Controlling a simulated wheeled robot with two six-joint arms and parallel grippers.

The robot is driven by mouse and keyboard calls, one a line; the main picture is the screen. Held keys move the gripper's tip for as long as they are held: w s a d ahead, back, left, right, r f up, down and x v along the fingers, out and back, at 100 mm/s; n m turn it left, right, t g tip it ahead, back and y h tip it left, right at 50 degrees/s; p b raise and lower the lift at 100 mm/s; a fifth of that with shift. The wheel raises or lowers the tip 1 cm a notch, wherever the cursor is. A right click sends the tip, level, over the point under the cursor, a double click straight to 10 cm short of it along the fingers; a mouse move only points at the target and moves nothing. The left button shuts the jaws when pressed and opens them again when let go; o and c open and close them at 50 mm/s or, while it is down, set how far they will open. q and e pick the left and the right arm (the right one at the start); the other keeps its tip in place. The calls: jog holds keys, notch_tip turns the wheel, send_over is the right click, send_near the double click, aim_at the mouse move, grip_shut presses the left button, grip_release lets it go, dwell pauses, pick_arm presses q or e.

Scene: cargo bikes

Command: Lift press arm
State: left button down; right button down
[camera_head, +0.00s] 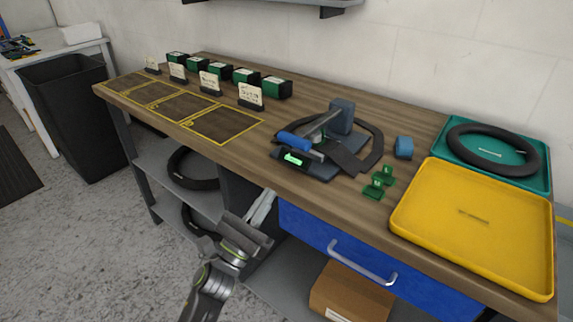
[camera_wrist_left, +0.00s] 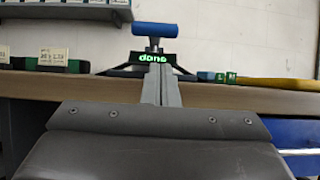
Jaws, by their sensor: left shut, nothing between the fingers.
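The press (camera_head: 341,117) stands on the wooden bench, with a grey arm ending in a blue handle (camera_head: 293,141). The arm slopes down toward the front edge, its handle low over the base. A green lit display (camera_head: 292,158) sits below the handle; in the left wrist view the display (camera_wrist_left: 153,58) reads "done". The blue handle (camera_wrist_left: 155,30) shows there above it. A black tube loop lies through the press. My left gripper (camera_head: 267,197) is shut and empty, in front of the bench edge, below and left of the handle, apart from it. Its closed fingers (camera_wrist_left: 160,75) point at the press.
A yellow tray (camera_head: 425,215) and a teal tray (camera_head: 538,180) holding a black tyre (camera_head: 493,150) are at right. Small green pieces (camera_head: 378,184) and a blue block (camera_head: 404,148) lie by the press. A blue drawer (camera_head: 325,240) is under the bench top. Yellow-outlined squares at left are empty.

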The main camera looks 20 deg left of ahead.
pick_arm(q)
jog(key=shift+w, duration=0.1)
